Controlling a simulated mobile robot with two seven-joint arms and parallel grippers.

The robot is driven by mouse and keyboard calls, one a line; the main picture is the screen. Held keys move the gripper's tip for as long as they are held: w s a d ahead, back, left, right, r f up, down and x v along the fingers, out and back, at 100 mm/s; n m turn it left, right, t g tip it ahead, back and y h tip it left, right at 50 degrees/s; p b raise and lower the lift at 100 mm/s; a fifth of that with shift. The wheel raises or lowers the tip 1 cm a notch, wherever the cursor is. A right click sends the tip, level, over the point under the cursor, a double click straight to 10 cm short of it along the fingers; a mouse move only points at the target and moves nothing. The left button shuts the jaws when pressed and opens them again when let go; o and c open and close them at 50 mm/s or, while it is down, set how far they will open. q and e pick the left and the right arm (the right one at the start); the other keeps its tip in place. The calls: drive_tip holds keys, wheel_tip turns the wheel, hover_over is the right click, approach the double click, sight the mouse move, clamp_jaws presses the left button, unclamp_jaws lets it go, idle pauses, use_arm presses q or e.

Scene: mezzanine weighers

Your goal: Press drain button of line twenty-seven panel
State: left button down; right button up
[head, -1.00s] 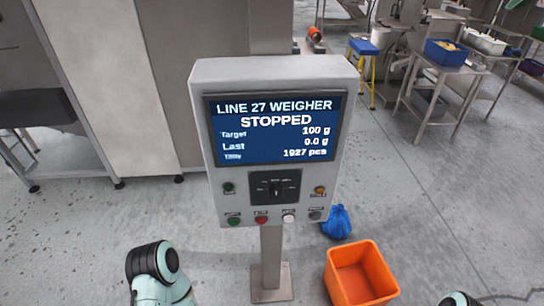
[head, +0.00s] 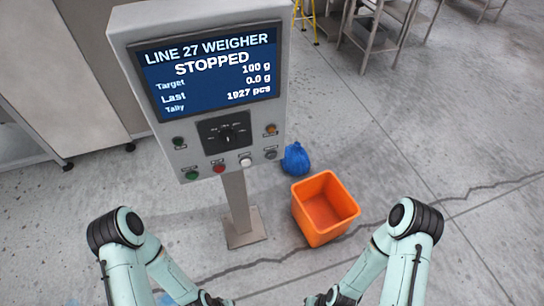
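The line 27 weigher panel (head: 207,90) stands on a grey post left of centre in the head view. Its screen (head: 213,73) reads STOPPED, target 100 g, last 0.0 g, tally 1927 pcs. Below are a black rotary selector (head: 227,134) and several buttons: green (head: 192,176), red (head: 219,169), white (head: 245,162), grey (head: 271,154), orange (head: 270,129) and dark green (head: 179,142). Their small labels are too blurred to read, so I cannot tell which is drain. Both my arms show low in the view, apart from the panel; neither gripper's fingertips can be made out.
An orange bin (head: 325,207) stands on the floor right of the post, with a blue bag (head: 296,158) behind it. The post's base plate (head: 245,232) is on the floor. A metal table (head: 378,30) stands at the back right. The floor at right is clear.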

clamp_jaws()
idle(1.5)
